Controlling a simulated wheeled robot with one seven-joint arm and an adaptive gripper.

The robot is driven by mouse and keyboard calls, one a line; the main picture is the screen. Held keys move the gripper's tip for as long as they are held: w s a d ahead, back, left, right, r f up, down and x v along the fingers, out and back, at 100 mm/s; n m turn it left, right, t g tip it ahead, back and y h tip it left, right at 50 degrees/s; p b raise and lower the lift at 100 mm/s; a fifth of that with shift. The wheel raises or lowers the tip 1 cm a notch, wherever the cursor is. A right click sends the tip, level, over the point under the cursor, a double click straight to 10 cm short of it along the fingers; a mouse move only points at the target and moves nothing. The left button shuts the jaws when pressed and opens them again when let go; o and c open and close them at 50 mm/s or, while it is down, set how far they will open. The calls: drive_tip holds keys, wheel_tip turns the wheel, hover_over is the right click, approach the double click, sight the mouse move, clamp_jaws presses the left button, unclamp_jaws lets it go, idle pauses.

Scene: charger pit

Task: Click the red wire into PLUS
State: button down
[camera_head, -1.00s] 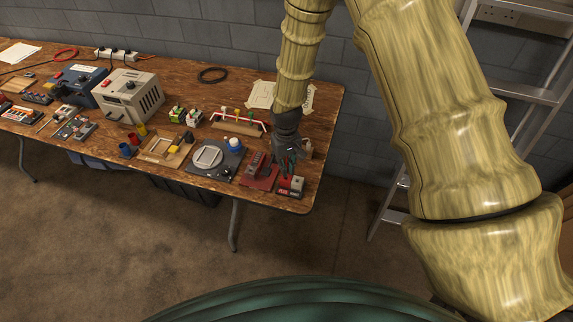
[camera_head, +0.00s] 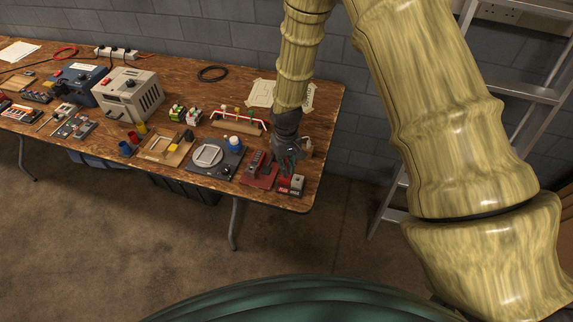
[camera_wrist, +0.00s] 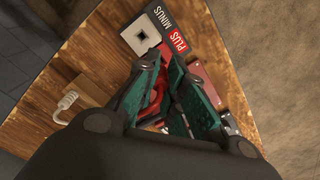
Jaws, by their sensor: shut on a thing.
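The terminal block (camera_wrist: 155,33) lies at the table's right end, with a dark MINUS label and a red PLUS label (camera_wrist: 175,40) side by side in the wrist view. It also shows in the head view (camera_head: 291,186), just below my gripper. My gripper (camera_wrist: 165,68) has teal pads and is shut on the red wire (camera_wrist: 156,97), which shows as a red piece between the fingers. The fingertips are close to the PLUS side. In the head view my gripper (camera_head: 290,166) hides the wire. Whether the wire touches the block cannot be told.
A dark red board with a grey block (camera_head: 257,164) lies left of the terminal block. A grey plate with a round white dish (camera_head: 208,156) is further left. The table edge is close on the right.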

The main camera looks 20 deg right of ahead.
drive_tip(key=shift+f+b, duration=0.4)
drive_tip(key=shift+f, duration=0.95)
idle(1.7)
idle(0.8)
drive_tip(key=c, duration=1.4)
unclamp_jaws()
drive_tip(key=shift+c, duration=0.2)
drive_tip(key=shift+r, duration=0.1)
drive_tip(key=shift+r+p, duration=2.25)
drive_tip(key=shift+r, duration=1.2)
